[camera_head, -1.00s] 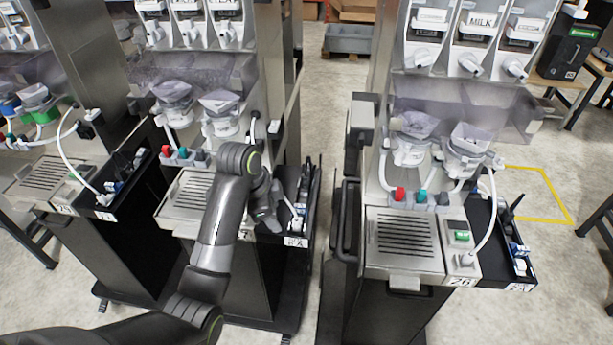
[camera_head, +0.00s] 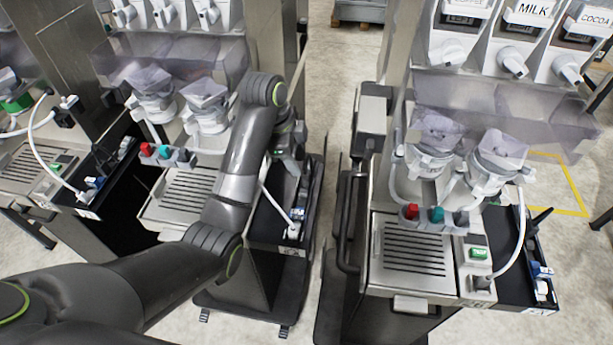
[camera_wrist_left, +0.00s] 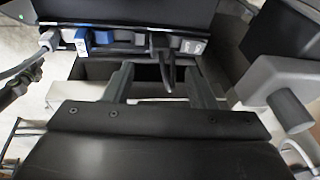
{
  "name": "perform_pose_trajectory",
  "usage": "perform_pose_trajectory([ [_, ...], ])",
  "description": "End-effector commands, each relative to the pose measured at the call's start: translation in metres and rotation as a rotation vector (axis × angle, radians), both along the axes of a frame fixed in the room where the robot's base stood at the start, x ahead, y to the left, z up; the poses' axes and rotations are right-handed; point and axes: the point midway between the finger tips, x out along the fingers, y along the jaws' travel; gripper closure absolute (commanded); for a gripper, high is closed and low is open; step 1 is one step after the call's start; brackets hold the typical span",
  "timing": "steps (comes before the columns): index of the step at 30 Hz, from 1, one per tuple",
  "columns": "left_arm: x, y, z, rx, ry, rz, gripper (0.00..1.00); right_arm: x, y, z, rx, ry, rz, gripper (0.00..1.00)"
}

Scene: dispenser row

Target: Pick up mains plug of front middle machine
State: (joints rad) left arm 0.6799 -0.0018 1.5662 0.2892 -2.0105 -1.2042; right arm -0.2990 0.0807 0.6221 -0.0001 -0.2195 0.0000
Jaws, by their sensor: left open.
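The middle machine's black side tray (camera_head: 268,226) shows to the right of its drip grille. In the left wrist view the white plug (camera_wrist_left: 48,40) and blue connectors (camera_wrist_left: 82,40) sit in a row with a black plug-like piece (camera_wrist_left: 160,42). I cannot tell for sure which piece is the mains plug. My left gripper (camera_head: 289,166) is over the tray's back part. In the wrist view its fingers (camera_wrist_left: 160,84) are apart, with nothing visibly gripped. My right gripper is not seen.
The right machine (camera_head: 410,250) stands across a narrow gap, with a metal handle (camera_head: 345,222) on its near side. Another machine (camera_head: 28,172) is at the left. Funnels (camera_head: 205,108) and coloured knobs (camera_head: 164,152) are left of my gripper. A grey box (camera_wrist_left: 275,82) is close at the wrist view's right.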

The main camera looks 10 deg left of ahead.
Motion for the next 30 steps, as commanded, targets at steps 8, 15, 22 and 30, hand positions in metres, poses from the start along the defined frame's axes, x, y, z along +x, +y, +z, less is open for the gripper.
perform_pose_trajectory([
  [8, 0.003, -0.005, -0.02, 0.0, 0.0, 0.0, 0.49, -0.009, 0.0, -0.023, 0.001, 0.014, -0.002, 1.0],
  [15, 0.006, -0.01, -0.037, -0.002, 0.003, 0.001, 0.49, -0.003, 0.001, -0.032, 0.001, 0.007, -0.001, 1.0],
  [22, 0.01, -0.017, -0.064, 0.0, 0.002, 0.001, 0.49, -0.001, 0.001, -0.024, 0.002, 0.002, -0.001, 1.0],
  [30, 0.011, -0.017, -0.067, 0.001, -0.001, 0.001, 0.49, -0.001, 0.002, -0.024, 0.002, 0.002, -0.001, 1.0],
])
